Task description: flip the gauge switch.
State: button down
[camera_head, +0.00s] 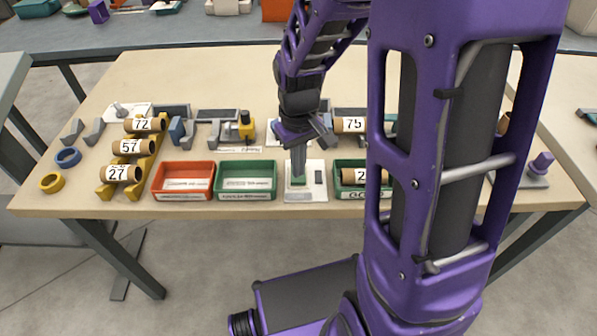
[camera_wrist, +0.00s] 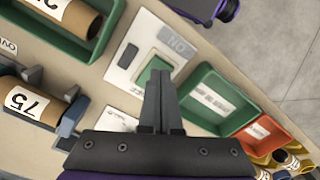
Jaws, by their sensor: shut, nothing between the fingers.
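The likely gauge switch is a white plate (camera_head: 318,169) near the front edge of the table, between two green trays. It has a green square piece (camera_head: 298,183) and a small dark slot. In the wrist view the plate (camera_wrist: 125,72) shows the green square (camera_wrist: 150,74) and a grey label that reads like an upside-down "ON". My gripper (camera_head: 298,174) points down, shut and empty, with its tips at the green square. The tips (camera_wrist: 158,76) cover part of the green square in the wrist view. I cannot tell whether they touch it.
A green tray (camera_head: 245,194) and an orange tray (camera_head: 183,194) stand to the left of the plate. Another green tray (camera_head: 345,190) holding a numbered roll is close on the right. Numbered rolls lie on a yellow rack (camera_head: 108,189) further left. My arm hides part of the table's right side.

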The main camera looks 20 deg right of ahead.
jog(key=shift+f+b, duration=0.55)
jog(key=shift+f, duration=0.25)
jog(key=shift+r, duration=0.15)
notch_tip(320, 180, up, 7)
jog(key=p, duration=0.6)
dwell(0.4)
dwell(0.3)
